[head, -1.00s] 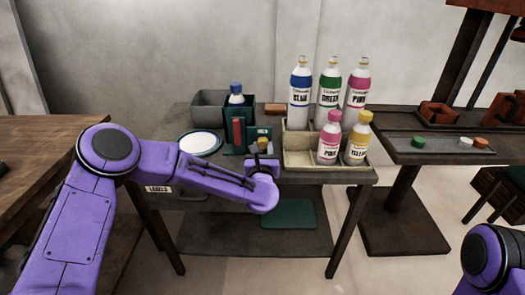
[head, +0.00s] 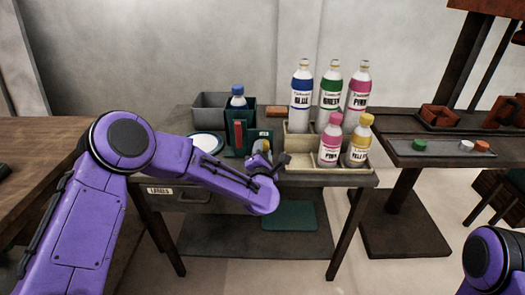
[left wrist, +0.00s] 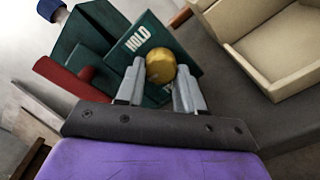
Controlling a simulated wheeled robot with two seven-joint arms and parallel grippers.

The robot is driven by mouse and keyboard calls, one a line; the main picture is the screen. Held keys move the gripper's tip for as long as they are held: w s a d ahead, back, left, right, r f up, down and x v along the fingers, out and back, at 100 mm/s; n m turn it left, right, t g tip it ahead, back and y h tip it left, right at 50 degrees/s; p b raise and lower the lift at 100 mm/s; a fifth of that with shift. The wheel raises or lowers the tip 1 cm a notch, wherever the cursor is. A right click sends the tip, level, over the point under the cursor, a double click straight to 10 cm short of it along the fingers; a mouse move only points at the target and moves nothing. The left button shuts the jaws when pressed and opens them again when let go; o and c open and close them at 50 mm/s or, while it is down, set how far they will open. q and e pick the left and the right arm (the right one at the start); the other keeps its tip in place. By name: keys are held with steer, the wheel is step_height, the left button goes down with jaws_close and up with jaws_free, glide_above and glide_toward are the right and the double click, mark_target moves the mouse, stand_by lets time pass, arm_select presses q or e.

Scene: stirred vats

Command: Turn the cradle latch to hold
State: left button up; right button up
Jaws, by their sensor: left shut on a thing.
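The dark green cradle (head: 232,140) stands on the middle table and holds a white bottle with a blue cap (head: 237,90). A red upright handle-like part (head: 239,133) is on its front; it also shows in the left wrist view (left wrist: 62,77). A green plate marked HOLD (left wrist: 137,40) is beside a round gold latch knob (left wrist: 160,66); more lettering below the knob is mostly hidden. My left gripper (left wrist: 158,84) is shut on the knob, one finger on each side, with the wrist tilted. My right gripper is out of view.
A beige tray (head: 300,165) with pink and yellow bottles (head: 359,140) stands close right of the gripper. Blue, green and pink bottles (head: 330,92) stand behind. A white plate (head: 206,141) is left of the cradle, partly behind my arm. A grey bin (head: 208,108) is behind.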

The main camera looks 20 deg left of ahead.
arm_select(q)
steer(key=m+p, duration=0.1)
steer(key=m, duration=0.3)
steer(key=shift+r+m, duration=0.15)
steer(key=shift+m, duration=0.15)
steer(key=m+p, duration=0.1)
steer(key=m, duration=0.2)
steer(key=shift+r+m, duration=0.1)
steer(key=shift+m, duration=0.2)
steer(key=m+p, duration=0.1)
steer(key=m, duration=0.3)
steer(key=shift+p, duration=0.3)
steer(key=shift+d+m+p, duration=0.1)
steer(key=shift+m+p, duration=0.35)
steer(key=shift+m, duration=1.55)
steer(key=o, duration=1)
steer(key=shift+o, duration=0.2)
steer(key=v, duration=1)
steer(key=shift+s, duration=0.3)
